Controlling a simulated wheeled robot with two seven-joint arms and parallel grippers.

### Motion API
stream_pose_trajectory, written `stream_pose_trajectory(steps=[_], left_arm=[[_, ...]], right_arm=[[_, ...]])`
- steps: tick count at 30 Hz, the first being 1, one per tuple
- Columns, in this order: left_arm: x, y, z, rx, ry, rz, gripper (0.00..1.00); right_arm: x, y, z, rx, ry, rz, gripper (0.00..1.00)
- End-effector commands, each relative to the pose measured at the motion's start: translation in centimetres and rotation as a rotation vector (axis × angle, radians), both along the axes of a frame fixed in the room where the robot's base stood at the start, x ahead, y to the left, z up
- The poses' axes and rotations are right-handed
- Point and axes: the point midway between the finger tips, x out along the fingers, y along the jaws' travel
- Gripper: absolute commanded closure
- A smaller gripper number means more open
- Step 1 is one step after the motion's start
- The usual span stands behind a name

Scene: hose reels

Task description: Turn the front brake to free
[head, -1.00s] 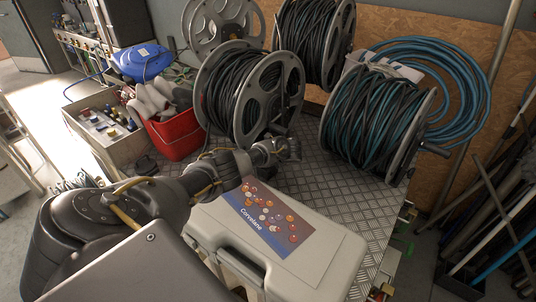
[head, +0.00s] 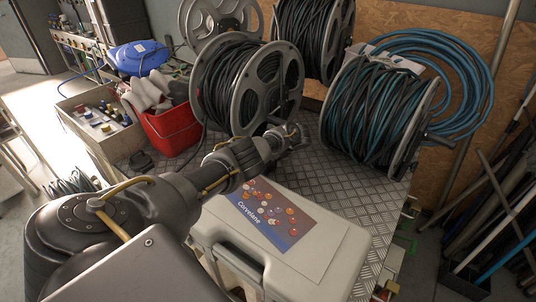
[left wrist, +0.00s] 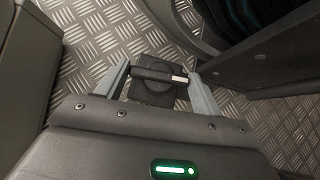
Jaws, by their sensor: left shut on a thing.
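My left gripper (head: 290,138) is low over the metal deck, just in front of the black-hose reel (head: 247,88). In the left wrist view, my left gripper (left wrist: 161,88) is shut on a black brake lever (left wrist: 158,74) with a pale tip, which lies crosswise between the two fingers. A dark square block (left wrist: 152,92) sits under the lever on the deck. In the head view my gripper hides the lever. My right gripper is not in view.
A pale case (head: 335,255) lies close below my left forearm. A teal-and-black hose reel (head: 375,115) stands to the right. A red bucket (head: 172,130) and a parts box (head: 85,130) stand left. Bare tread-plate deck (head: 325,175) lies between the case and the reels.

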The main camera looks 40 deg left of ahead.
Motion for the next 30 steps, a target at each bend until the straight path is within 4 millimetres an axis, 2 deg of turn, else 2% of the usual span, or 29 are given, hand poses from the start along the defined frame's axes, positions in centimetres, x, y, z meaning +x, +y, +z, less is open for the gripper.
stream_pose_trajectory(steps=[4,5,7,17,22,30], left_arm=[[0.0,0.1,0.0,0.001,-0.001,0.003,0.55],[0.0,0.1,0.0,0.001,-0.001,0.003,0.30],[0.0,0.1,0.0,0.001,-0.001,0.002,0.24],[0.1,-0.3,0.4,-0.001,-0.002,-0.001,0.24],[0.4,-2.1,2.5,-0.002,-0.003,-0.003,0.24],[0.8,-5.8,5.9,-0.001,-0.002,-0.001,0.24]], right_arm=[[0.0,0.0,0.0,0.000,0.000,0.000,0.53],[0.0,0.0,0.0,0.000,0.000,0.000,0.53],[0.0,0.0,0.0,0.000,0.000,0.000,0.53],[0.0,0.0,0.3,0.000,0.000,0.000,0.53],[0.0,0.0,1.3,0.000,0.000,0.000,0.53],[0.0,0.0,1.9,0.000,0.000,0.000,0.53]])
